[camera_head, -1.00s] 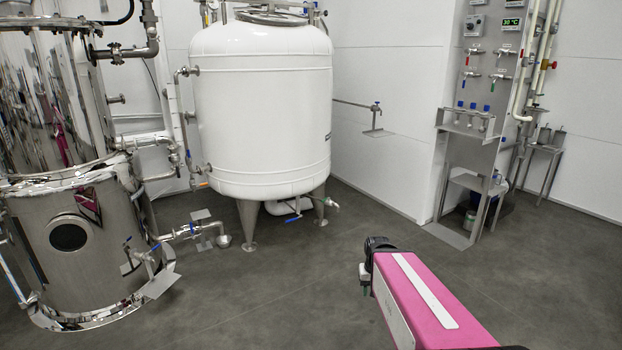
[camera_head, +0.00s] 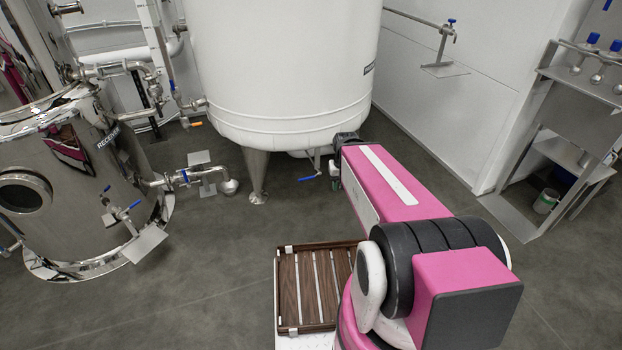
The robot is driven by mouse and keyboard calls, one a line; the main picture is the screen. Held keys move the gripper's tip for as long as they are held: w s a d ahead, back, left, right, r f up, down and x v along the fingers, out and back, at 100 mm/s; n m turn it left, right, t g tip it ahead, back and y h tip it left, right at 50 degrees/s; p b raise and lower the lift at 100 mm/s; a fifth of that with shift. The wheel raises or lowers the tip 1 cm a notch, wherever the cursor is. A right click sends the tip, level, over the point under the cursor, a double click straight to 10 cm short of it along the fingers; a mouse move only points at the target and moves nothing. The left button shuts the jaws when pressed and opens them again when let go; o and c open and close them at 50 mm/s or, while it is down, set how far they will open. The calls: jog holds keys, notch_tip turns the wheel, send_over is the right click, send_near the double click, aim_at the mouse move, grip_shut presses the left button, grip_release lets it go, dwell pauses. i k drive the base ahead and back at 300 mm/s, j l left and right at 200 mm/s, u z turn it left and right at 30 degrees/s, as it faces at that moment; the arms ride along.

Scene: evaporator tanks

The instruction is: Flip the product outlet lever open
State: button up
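The large white tank (camera_head: 285,70) stands in the upper middle on metal legs. A blue lever (camera_head: 309,178) shows low under the tank, just left of the far end of my pink arm. Another blue lever (camera_head: 129,209) is on a small valve at the front of the steel receiver (camera_head: 85,185). A blue-handled valve (camera_head: 184,176) sits on the receiver's side pipe. No readable label tells which lever is the product outlet. My arm reaches toward the tank's lower right; my gripper fingers do not show.
An orange-handled valve (camera_head: 196,124) is left of the tank. A brown slatted tray (camera_head: 318,288) lies beside my arm. A blue tap (camera_head: 451,22) projects from the wall. A metal stand (camera_head: 560,160) is at right. The grey floor (camera_head: 240,235) is open between.

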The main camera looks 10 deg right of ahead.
aim_at(310, 177)
jog(key=i+l+u, duration=0.25)
jog(key=i, duration=0.15)
jog(key=i+l+u, duration=0.25)
jog(key=k+l+u, duration=0.1)
jog(key=l, duration=0.35)
jog(key=k+l+u, duration=0.1)
jog(key=l, duration=0.35)
jog(key=k+l+u, duration=0.1)
jog(key=l, duration=0.35)
jog(key=k+l+u, duration=0.1)
jog(key=k+l, duration=0.2)
jog(key=l, duration=0.15)
jog(key=k+l+u, duration=0.1)
jog(key=l, duration=0.3)
jog(key=k+l+u, duration=0.15)
jog(key=l, duration=0.25)
jog(key=k+l+u, duration=0.1)
jog(key=k+l, duration=0.25)
